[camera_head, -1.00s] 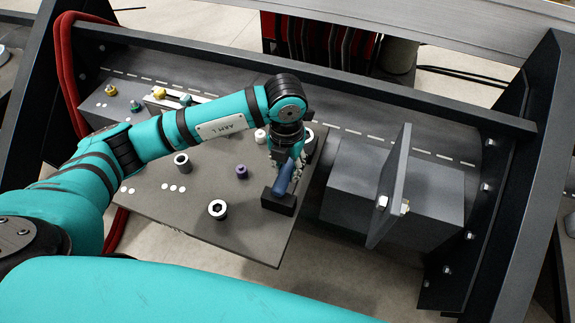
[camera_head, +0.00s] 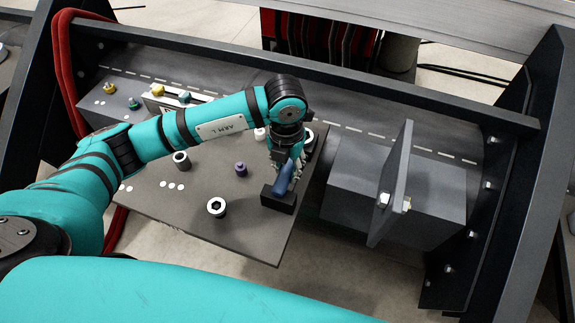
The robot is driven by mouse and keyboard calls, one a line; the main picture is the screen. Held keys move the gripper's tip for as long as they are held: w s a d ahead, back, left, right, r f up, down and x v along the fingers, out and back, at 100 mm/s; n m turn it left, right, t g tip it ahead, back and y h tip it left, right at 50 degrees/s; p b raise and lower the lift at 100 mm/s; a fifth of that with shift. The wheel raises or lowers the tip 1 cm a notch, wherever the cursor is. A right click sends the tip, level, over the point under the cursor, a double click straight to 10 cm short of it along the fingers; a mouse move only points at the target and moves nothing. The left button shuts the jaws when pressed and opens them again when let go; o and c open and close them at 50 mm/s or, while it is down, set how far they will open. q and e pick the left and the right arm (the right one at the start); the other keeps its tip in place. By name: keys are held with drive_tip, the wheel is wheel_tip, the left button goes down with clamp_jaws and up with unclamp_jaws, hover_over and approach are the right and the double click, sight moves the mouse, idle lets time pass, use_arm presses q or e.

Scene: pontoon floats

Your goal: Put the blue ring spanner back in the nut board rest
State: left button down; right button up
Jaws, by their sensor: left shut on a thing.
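The blue ring spanner (camera_head: 283,179) is tilted, with its lower end at the black nut board rest (camera_head: 278,200). I cannot tell whether it is fully seated in the rest. My left gripper (camera_head: 289,164) is shut on the spanner's upper part, just above the rest near the right edge of the grey board (camera_head: 245,235). The spanner's upper end is hidden by the gripper and wrist. My right gripper is not in view.
Metal sockets (camera_head: 216,207) and (camera_head: 181,161) and a purple peg (camera_head: 241,170) stand on the board. A dark block with an upright plate (camera_head: 392,185) is to the right. Yellow and green knobs (camera_head: 134,103) are at the far left.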

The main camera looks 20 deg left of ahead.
use_arm(q)
drive_tip(key=shift+f, duration=0.15)
drive_tip(key=c, duration=1)
unclamp_jaws()
